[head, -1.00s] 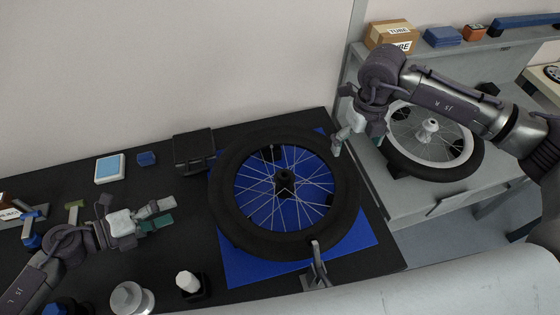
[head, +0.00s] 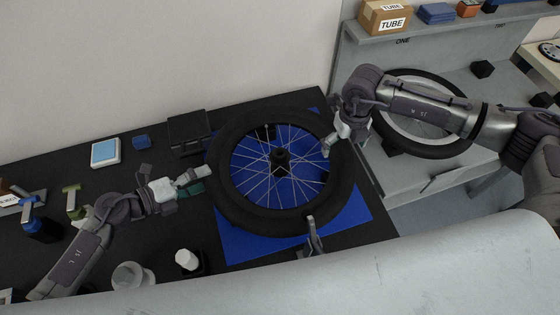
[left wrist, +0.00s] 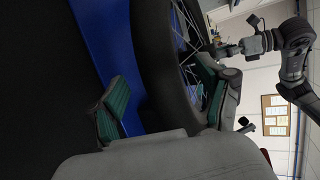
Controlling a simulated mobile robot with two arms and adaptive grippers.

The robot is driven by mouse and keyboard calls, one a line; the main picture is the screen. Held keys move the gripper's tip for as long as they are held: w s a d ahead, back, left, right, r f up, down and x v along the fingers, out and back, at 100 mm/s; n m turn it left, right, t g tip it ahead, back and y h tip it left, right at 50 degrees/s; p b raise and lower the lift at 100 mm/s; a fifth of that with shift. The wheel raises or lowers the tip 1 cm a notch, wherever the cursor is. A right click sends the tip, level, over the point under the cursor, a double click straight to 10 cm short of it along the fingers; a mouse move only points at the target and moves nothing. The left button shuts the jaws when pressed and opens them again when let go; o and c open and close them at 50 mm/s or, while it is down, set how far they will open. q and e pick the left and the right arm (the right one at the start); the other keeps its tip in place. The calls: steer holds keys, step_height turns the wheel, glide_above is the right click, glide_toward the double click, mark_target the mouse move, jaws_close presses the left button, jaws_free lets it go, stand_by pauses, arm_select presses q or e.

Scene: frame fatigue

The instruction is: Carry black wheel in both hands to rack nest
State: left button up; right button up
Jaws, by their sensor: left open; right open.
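The black wheel (head: 228,205) lies flat on a blue mat (head: 235,248) on the dark bench; its black tyre also fills the middle of the left wrist view (left wrist: 160,65). My left gripper (head: 197,180) is at the wheel's left edge and open. In the left wrist view its green-padded fingers (left wrist: 160,95) stand on either side of the tyre, not visibly closed on it. My right gripper (head: 333,145) is open at the wheel's upper right rim; whether it touches the tyre is unclear. A grey rack (head: 405,190) to the right holds another wheel (head: 455,150) with a pale rim.
A metal clamp-like part (head: 314,240) stands at the wheel's front edge. A black box (head: 188,130) sits behind left. A white-capped bottle (head: 187,260) and several tools lie at the left. Cartons (head: 383,18) stand on the rack's upper shelf.

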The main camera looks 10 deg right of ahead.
mark_target(214, 174)
arm_select(q)
steer(key=x, duration=0.3)
steer(key=shift+w+d+f, duration=0.1)
steer(key=shift+w+d, duration=0.1)
steer(key=shift+w, duration=0.05)
arm_select(e)
step_height(214, 174, down, 4)
steer(key=shift+r, duration=0.25)
arm_select(q)
steer(key=shift+d+f, duration=0.1)
steer(key=shift+d, duration=0.2)
arm_select(e)
steer(key=shift+f, duration=0.3)
arm_select(q)
steer(key=c, duration=1.3)
arm_select(e)
steer(key=c, duration=1.3)
arm_select(q)
jaws_close()
arm_select(e)
steer(key=shift+c, duration=1.4)
jaws_close()
arm_select(q)
steer(key=shift+w, duration=0.1)
arm_select(e)
steer(key=shift+w+r, duration=0.1)
